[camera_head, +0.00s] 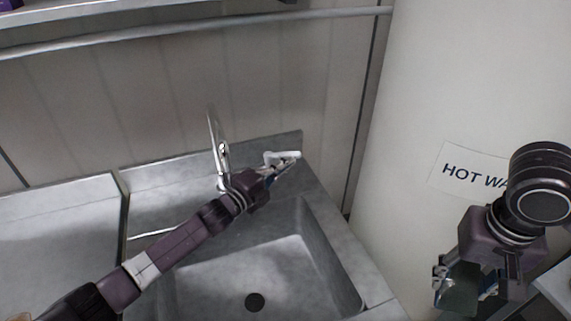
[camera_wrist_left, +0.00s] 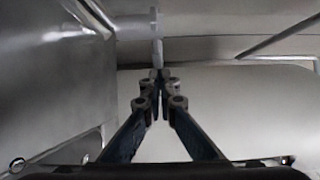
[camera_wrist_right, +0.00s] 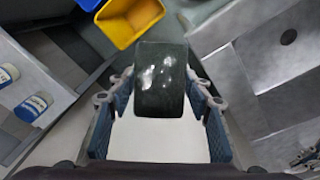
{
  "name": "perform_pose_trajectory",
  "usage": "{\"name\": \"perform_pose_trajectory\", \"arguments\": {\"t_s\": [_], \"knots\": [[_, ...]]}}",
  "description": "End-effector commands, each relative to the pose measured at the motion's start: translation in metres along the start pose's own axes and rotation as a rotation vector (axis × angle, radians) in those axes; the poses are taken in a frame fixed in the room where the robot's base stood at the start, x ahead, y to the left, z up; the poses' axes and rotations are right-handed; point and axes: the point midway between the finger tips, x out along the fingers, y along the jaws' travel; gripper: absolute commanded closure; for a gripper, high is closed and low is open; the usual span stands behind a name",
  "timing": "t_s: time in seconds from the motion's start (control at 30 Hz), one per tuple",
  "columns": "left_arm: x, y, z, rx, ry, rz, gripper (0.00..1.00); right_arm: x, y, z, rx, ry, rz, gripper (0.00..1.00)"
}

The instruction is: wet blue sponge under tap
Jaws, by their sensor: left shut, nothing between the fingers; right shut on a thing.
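My left gripper (camera_head: 284,164) is shut and empty at the back right of the sink. Its tips are at a white tap handle (camera_head: 290,154), also in the left wrist view (camera_wrist_left: 135,24); I cannot tell if they touch. The chrome tap spout (camera_head: 220,152) stands behind my left forearm. My right gripper (camera_head: 466,290) is right of the sink. It is shut on a dark, glossy greenish-black block (camera_wrist_right: 160,80), perhaps the sponge; it shows no blue. It also shows in the head view (camera_head: 458,296), away from the tap. No water is clearly visible.
The steel sink basin (camera_head: 325,255) has a dark drain (camera_head: 255,302) and looks empty. A large white tank (camera_head: 420,90) with a "HOT WA…" label (camera_head: 460,168) stands at right.

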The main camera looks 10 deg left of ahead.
Motion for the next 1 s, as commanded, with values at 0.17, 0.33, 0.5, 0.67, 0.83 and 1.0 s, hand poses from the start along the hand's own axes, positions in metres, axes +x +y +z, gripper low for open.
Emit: {"name": "perform_pose_trajectory", "arguments": {"t_s": [0.17, 0.33, 0.5, 0.67, 0.83, 1.0], "knots": [[0.006, 0.001, -0.003, -0.009, -0.09, -0.004, 1.0, 0.004, 0.0, 0.0, 0.0, 0.0, 0.0, 0.74], [0.011, 0.001, 0.001, -0.006, -0.171, -0.002, 1.0, 0.008, -0.001, 0.001, 0.0, 0.0, 0.0, 0.74], [0.017, 0.001, 0.006, 0.001, -0.201, 0.002, 1.0, 0.01, -0.001, 0.001, 0.0, 0.0, 0.0, 0.74], [0.018, 0.001, 0.007, -0.001, -0.2, 0.003, 1.0, 0.01, -0.001, 0.001, 0.0, 0.0, 0.0, 0.74], [0.018, 0.001, 0.006, -0.001, -0.199, 0.003, 1.0, 0.01, -0.001, 0.001, 0.0, 0.0, 0.0, 0.74], [0.017, 0.001, 0.006, -0.001, -0.198, 0.003, 1.0, 0.009, -0.001, 0.001, 0.0, 0.0, 0.0, 0.74]]}}
